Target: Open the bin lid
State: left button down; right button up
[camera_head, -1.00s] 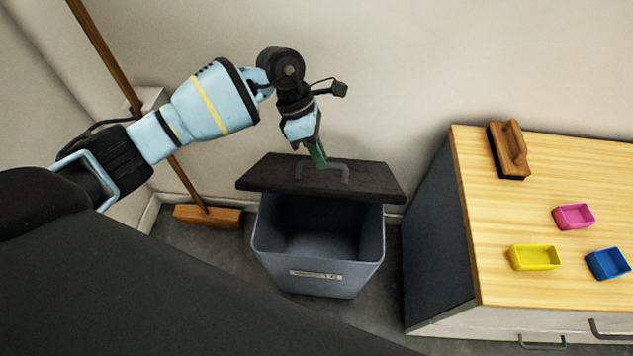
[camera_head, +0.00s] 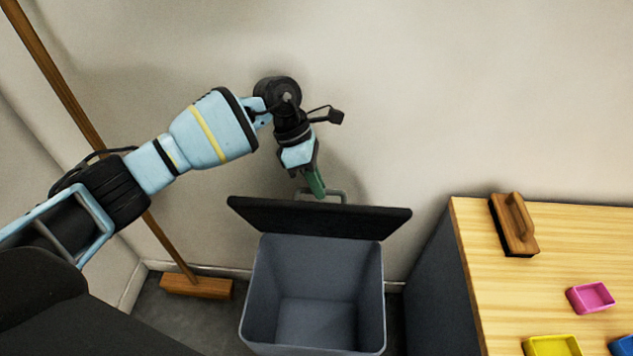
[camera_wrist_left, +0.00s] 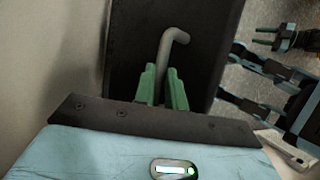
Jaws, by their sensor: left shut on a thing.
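The bin (camera_head: 312,290) is a grey tub on the floor against the wall, its inside open to view and empty. Its dark lid (camera_head: 318,219) stands raised at the back rim, tilted steeply. My left gripper (camera_head: 316,187) is shut on the lid's grey handle (camera_head: 335,194). In the left wrist view its green fingers (camera_wrist_left: 164,88) sit on either side of the bent handle (camera_wrist_left: 172,42), with the dark lid (camera_wrist_left: 130,50) behind. My right gripper (camera_wrist_left: 263,36) shows at the right of that view, its two fingers apart and empty.
A wooden cabinet top (camera_head: 480,290) stands right of the bin, with a wooden-handled brush (camera_head: 514,224), a pink tray (camera_head: 591,298), a yellow tray (camera_head: 553,346) and a blue tray (camera_head: 622,346). A broom (camera_head: 197,286) leans left of the bin.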

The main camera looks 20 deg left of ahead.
pick_arm(q)
jog(key=shift+s+a+f, duration=0.15)
jog(key=shift+f, duration=0.45)
pick_arm(e)
jog(key=shift+s+a+f, duration=0.1)
jog(key=shift+s, duration=0.05)
pick_arm(q)
jog(key=c, duration=1.8)
grip_release()
jog(key=shift+c, duration=0.2)
jog(key=o, duration=0.4)
jog(key=shift+w, duration=0.2)
jog(key=shift+r, duration=0.15)
pick_arm(e)
jog(key=shift+w, duration=0.3)
pick_arm(q)
jog(key=shift+r, duration=0.1)
jog(key=v, duration=0.7)
jog(key=shift+r, duration=0.3)
pick_arm(e)
jog(key=shift+s, duration=0.15)
